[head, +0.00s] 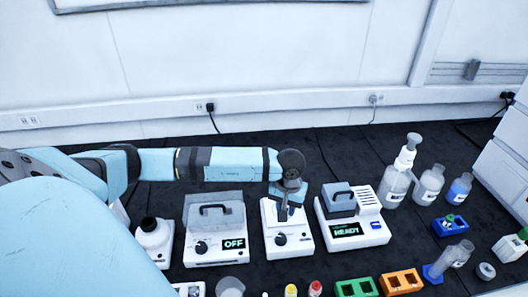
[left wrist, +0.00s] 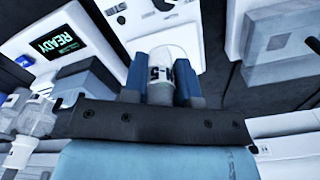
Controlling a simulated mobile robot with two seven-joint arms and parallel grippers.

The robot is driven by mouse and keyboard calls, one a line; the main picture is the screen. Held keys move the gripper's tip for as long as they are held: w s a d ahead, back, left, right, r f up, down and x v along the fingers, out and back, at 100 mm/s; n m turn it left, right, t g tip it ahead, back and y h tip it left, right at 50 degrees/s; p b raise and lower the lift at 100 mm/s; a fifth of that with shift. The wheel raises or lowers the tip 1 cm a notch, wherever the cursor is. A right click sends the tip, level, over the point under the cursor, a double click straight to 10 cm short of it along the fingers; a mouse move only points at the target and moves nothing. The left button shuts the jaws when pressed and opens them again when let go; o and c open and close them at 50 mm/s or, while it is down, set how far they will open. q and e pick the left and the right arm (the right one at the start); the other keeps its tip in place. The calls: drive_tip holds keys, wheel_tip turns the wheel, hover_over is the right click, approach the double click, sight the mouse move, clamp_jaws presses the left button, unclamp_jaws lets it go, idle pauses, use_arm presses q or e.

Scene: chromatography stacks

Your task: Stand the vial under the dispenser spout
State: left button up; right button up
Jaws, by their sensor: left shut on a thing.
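The vial (left wrist: 160,68) is clear with a white label and dark print ending in "5". In the left wrist view it is between the blue fingers of my left gripper (left wrist: 162,82), which is shut on it. In the head view my left gripper (head: 287,208) is over the white device with a knob (head: 287,240), and the vial is hidden or too small to make out. The dispenser (head: 396,183), a clear bottle with a white pump top, stands to the right, well apart from the gripper. Its spout is too small to see clearly. My right gripper is not in view.
A device reading "READY" (head: 352,228) stands between my gripper and the dispenser. A device reading "OFF" (head: 214,245) is at left. Wash bottles (head: 429,187), a blue rack (head: 450,227), a green rack (head: 355,288) and an orange rack (head: 401,282) are at right and front.

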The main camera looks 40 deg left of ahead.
use_arm(q)
drive_tip(key=w+a+n+b, duration=0.4)
drive_tip(key=a, duration=0.6)
wheel_tip(320, 180, up, 3)
drive_tip(key=n+b, duration=0.4)
drive_tip(key=b, duration=0.1)
hover_over(252, 200)
wheel_tip(252, 200, down, 14)
drive_tip(key=shift+d+r, duration=0.1)
drive_tip(key=shift+r, duration=0.15)
drive_tip(key=shift+f, duration=0.5)
wheel_tip(252, 200, down, 3)
drive_tip(key=shift+f, duration=0.55)
drive_tip(key=shift+f+b, duration=0.2)
drive_tip(key=shift+b, duration=0.1)
drive_tip(key=o, duration=0.9)
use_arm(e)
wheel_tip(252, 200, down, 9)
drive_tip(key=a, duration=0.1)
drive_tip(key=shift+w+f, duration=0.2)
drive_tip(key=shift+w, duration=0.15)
